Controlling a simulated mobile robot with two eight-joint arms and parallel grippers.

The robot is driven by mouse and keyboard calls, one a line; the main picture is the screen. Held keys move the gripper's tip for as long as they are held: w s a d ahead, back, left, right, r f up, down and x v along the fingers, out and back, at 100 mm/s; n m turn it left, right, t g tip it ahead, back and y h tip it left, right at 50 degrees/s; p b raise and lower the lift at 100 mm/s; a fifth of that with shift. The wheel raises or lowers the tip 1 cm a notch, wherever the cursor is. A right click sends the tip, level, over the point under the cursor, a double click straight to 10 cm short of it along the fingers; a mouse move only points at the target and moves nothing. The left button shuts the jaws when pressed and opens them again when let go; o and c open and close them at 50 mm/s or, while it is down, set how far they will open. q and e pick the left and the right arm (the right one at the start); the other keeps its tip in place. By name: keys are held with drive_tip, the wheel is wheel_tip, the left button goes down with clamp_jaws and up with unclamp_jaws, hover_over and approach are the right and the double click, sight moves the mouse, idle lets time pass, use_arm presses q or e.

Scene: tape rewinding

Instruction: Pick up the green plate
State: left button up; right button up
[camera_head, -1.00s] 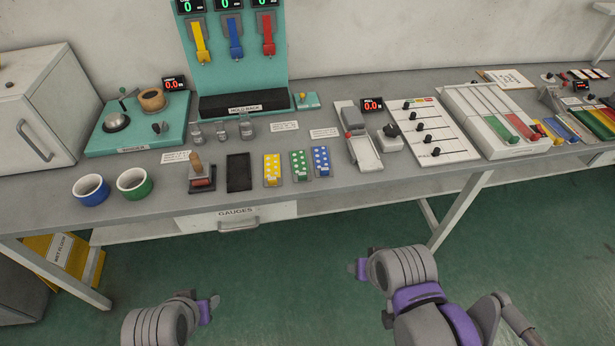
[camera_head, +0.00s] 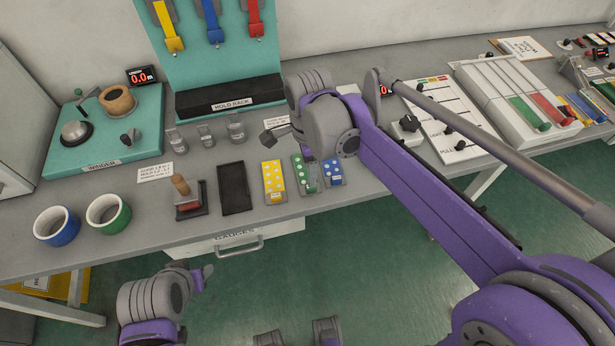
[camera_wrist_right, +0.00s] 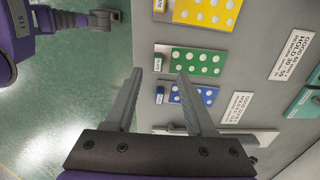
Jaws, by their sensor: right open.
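The green plate (camera_head: 311,185) with pale dots lies on the bench between the yellow plate (camera_head: 274,183) and the blue plate (camera_head: 331,173). My right arm partly covers it in the head view. The right wrist view shows the green plate (camera_wrist_right: 205,63) more fully, just beyond the fingertips. My right gripper (camera_wrist_right: 160,73) is open and empty, with its fingers pointing toward the green and blue plates and apart from the green one. My left gripper (camera_head: 205,272) is low in front of the bench, away from the plates; its jaw opening is unclear.
A dark tray (camera_head: 235,190) and a stamp (camera_head: 187,198) stand left of the plates. A blue cup (camera_head: 57,228) and a green cup (camera_head: 108,216) are farther left. Metal weights (camera_head: 205,133) and the hold rack (camera_head: 228,104) stand behind.

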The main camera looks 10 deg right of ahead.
sight(301, 173)
drive_tip(key=shift+w+f, duration=0.1)
drive_tip(key=shift+f, duration=0.65)
drive_tip(key=f, duration=0.5)
drive_tip(key=shift+s+d, duration=0.25)
drive_tip(key=shift+r, duration=0.1)
clamp_jaws()
idle(0.4)
